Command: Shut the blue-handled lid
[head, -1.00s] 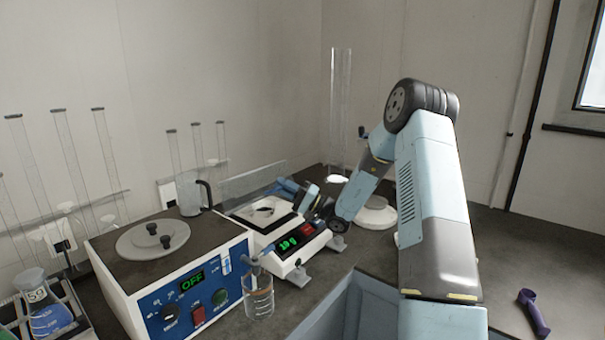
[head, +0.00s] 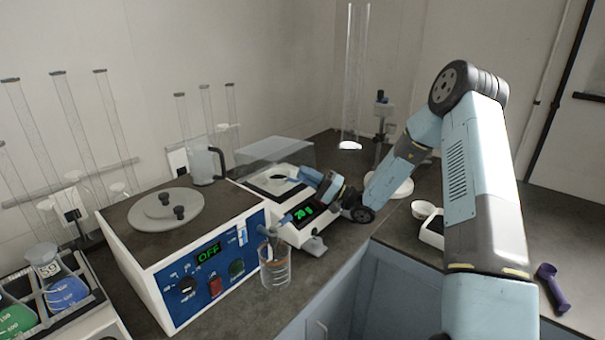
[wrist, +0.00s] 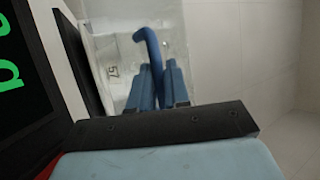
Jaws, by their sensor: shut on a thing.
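The lid (head: 275,150) is a clear cover at the back of a white balance (head: 262,188). In the head view it stands raised behind the pan, which is partly uncovered. Its blue handle (wrist: 150,42) is a curved bar in the wrist view, with clear plastic behind it. My gripper (wrist: 157,68) has its two blue fingers shut on this handle. In the head view my gripper (head: 306,174) is at the balance's right side and hides the handle there.
A blue-fronted device (head: 205,275) with a round grey lid stands left of the balance. A beaker (head: 275,268) is close in front. A tall glass cylinder (head: 355,80) stands behind. A purple scoop (head: 553,288) lies at right.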

